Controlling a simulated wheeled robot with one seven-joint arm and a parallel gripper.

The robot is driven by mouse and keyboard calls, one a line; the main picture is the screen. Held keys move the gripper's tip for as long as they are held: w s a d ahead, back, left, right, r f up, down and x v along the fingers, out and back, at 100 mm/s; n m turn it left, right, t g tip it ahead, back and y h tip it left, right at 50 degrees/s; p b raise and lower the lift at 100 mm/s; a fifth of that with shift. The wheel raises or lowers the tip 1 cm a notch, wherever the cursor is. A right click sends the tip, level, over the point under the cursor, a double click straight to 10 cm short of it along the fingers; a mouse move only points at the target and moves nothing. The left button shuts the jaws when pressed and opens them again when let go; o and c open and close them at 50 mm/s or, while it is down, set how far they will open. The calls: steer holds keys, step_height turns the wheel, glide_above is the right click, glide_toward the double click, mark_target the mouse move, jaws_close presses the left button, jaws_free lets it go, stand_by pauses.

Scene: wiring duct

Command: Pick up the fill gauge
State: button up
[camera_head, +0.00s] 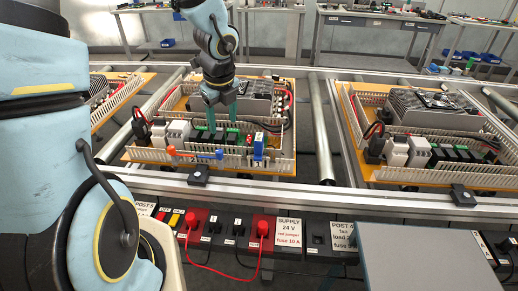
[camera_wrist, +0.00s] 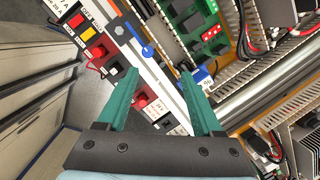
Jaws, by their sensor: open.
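A small rod with an orange end and a blue end (camera_head: 218,154) lies along the front slotted duct of the middle board; I take it for the fill gauge, though no label shows. Its blue end (camera_wrist: 147,50) shows in the wrist view, left of and beyond the fingertips. A blue block (camera_head: 258,146) stands right of it at the duct and shows near the right fingertip in the wrist view (camera_wrist: 203,80). My gripper (camera_head: 222,112) is open above the middle board, its teal fingers pointing down. In the wrist view nothing is between the fingers (camera_wrist: 158,75).
The middle board carries modules, relays and a grey unit (camera_head: 240,98). A similar board (camera_head: 430,130) stands to the right on the rail conveyor. In front runs a dark panel with labels, red plugs and a loose red lead (camera_head: 222,275). A grey surface (camera_head: 430,265) is at the lower right.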

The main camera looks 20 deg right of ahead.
mark_target(259, 138)
steer(key=d+f+m, duration=0.1)
steer(key=d+m, duration=0.2)
steer(key=s+d+f+m, duration=0.1)
steer(key=d+m, duration=0.2)
steer(key=d+f+m+h, duration=0.1)
steer(key=d+m, duration=0.2)
steer(key=m, duration=0.1)
steer(key=shift+s+d+f+b, duration=0.1)
steer(key=shift+s+d+b, duration=0.15)
steer(key=shift+b, duration=0.15)
steer(key=b+x, duration=0.1)
steer(key=x, duration=0.3)
steer(key=shift+w+f, duration=0.1)
steer(key=shift+f, duration=0.15)
steer(key=shift+w+x, duration=0.15)
steer(key=shift+x, duration=1.25)
steer(key=shift+w+x, duration=0.2)
steer(key=shift+x, duration=1.15)
steer(key=shift+d+r, duration=0.1)
steer(key=shift+d, duration=0.05)
jaws_close()
